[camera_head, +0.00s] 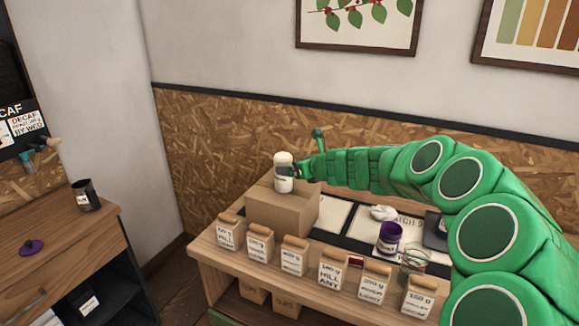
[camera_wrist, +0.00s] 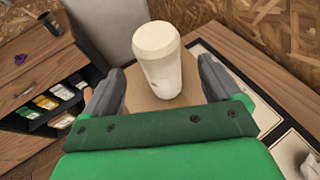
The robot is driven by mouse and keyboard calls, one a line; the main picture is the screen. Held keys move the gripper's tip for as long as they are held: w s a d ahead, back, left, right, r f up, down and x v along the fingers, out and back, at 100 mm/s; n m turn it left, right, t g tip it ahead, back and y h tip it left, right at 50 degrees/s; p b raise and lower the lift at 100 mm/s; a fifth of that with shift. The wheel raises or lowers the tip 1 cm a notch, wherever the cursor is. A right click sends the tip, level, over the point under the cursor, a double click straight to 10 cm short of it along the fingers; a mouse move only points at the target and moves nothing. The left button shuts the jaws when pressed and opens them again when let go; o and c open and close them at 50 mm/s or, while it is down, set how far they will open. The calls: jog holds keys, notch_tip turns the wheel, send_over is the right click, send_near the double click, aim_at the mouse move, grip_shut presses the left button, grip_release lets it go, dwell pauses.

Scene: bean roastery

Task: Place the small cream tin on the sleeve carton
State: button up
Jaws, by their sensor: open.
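The small cream tin (camera_head: 283,173) stands upright on top of the brown sleeve carton (camera_head: 270,212), near its back left part. In the wrist view the cream tin (camera_wrist: 160,62) stands between and just beyond the two grey fingers, with a gap on each side. My gripper (camera_wrist: 160,88) is open. In the head view my gripper (camera_head: 297,171) is at the tin's right side, and its fingers are partly hidden. Part of the carton top (camera_wrist: 140,98) shows below the tin in the wrist view.
Several labelled bags (camera_head: 331,269) line the table's front edge. Behind them are a purple tin (camera_head: 389,238), a glass (camera_head: 414,259) and a white crumpled item (camera_head: 383,212). My arm spans the table's right side. A wooden cabinet (camera_head: 60,238) stands at left with a dark cup (camera_head: 86,195).

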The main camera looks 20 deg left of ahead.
jog(key=shift+v, duration=2.75)
jog(key=shift+s, duration=0.1)
